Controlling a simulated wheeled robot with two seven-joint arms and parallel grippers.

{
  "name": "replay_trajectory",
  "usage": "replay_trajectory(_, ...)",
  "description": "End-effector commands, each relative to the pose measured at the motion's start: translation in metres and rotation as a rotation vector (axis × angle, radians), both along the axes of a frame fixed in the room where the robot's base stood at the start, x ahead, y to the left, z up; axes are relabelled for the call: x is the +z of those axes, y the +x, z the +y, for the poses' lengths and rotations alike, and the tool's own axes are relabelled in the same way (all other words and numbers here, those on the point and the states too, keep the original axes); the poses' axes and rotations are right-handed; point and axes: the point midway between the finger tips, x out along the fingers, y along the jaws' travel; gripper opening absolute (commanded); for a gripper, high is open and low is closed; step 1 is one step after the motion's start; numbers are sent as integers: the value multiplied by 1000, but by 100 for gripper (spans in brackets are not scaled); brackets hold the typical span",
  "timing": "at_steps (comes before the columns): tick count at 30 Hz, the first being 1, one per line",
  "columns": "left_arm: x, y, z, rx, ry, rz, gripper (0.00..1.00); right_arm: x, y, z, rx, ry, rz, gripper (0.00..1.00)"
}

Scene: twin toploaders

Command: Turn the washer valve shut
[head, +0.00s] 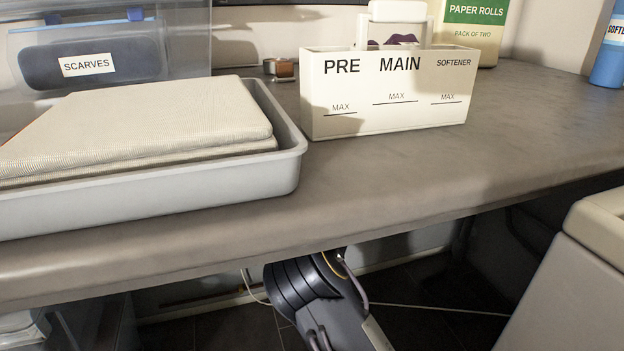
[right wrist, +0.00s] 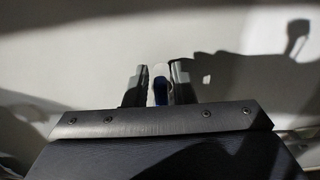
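The washer valve is not clearly seen. In the right wrist view a small blue and whitish piece (right wrist: 160,92), which may be its handle, shows between the two dark fingers of my right gripper (right wrist: 160,82). The fingers stand apart on either side of it; I cannot tell whether they touch it. A pale wall is behind. In the head view a dark arm link of mine reaches under the counter, whose front edge hides its far end. My left gripper is in neither view.
The counter (head: 420,160) holds a grey tray (head: 210,180) with folded cloth (head: 140,120), a PRE/MAIN/SOFTENER drawer (head: 390,115), a scarves box (head: 110,50), a paper rolls pack (head: 472,35) and a blue bottle (head: 608,55). A beige appliance (head: 575,285) stands lower right.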

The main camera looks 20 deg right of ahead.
Motion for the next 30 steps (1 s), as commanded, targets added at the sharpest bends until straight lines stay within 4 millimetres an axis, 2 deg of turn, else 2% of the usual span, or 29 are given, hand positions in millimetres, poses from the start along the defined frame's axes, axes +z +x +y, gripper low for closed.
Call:
replay_trajectory(1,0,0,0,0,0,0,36,0,0,0,0,0,0,16)
replay_trajectory(5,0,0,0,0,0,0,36,0,0,0,0,0,0,0)
replay_trajectory(17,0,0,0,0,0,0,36,0,0,-2,-1,48,2,0)
replay_trajectory(23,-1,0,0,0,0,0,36,-1,0,-5,-1,162,7,0)
replay_trajectory(30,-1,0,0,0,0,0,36,-3,0,-12,-2,377,13,0)
